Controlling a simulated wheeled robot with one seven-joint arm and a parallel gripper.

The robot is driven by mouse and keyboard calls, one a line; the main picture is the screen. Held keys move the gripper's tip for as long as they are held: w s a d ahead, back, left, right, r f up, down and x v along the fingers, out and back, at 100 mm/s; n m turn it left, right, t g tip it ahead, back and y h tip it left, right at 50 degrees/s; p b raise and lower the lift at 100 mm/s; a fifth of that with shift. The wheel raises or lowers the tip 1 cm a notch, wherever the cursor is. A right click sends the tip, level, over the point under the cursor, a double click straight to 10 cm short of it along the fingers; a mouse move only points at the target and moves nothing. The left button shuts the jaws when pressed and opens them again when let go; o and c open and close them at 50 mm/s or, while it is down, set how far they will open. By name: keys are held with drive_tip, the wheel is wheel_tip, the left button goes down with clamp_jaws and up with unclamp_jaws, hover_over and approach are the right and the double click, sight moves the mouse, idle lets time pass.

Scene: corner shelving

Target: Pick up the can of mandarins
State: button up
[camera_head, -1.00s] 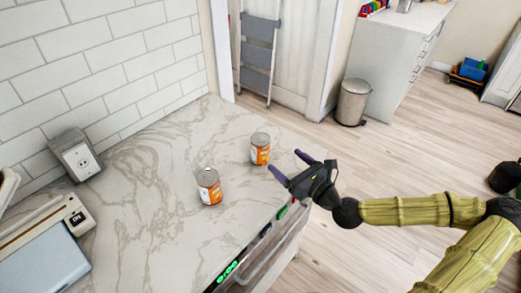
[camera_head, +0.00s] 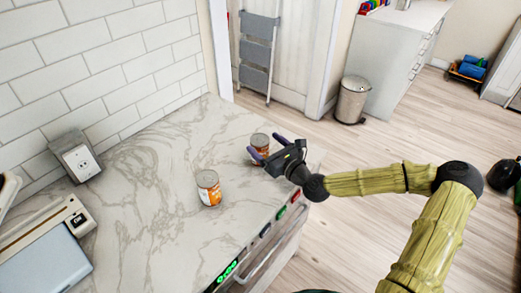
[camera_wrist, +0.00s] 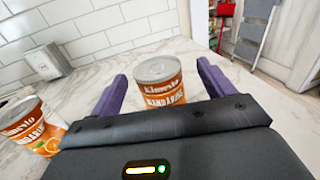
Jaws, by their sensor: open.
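An orange-and-white can labelled mandarins (camera_wrist: 161,85) stands upright between the two purple fingers of my gripper (camera_wrist: 158,92) in the wrist view. In the head view this can (camera_head: 260,141) is at the far right of the marble counter, partly hidden behind my gripper (camera_head: 268,147). My gripper is open, with a gap visible at each side of the can. A second similar can (camera_head: 208,187) stands upright on the counter, nearer and to the left. It also shows at the left edge of the wrist view (camera_wrist: 30,126).
The marble counter (camera_head: 150,190) is clear around the cans. A wall outlet box (camera_head: 77,156) and a scale-like appliance (camera_head: 45,245) are at the left. A white tiled wall (camera_head: 100,60) borders the back. A trash bin (camera_head: 352,99) stands on the floor.

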sight(256, 139)
drive_tip(key=shift+w+a, duration=0.25)
drive_tip(key=shift+a, duration=0.4)
drive_tip(key=x, duration=0.1)
drive_tip(key=p+x, duration=0.1)
drive_tip(key=x, duration=0.1)
drive_tip(key=shift+w+f, duration=0.35)
drive_tip(key=shift+w, duration=0.05)
drive_tip(key=shift+s+a, duration=0.1)
drive_tip(key=c, duration=1.3)
drive_tip(key=shift+r, duration=0.15)
wheel_tip(256, 139, up, 10)
drive_tip(key=shift+f, duration=0.1)
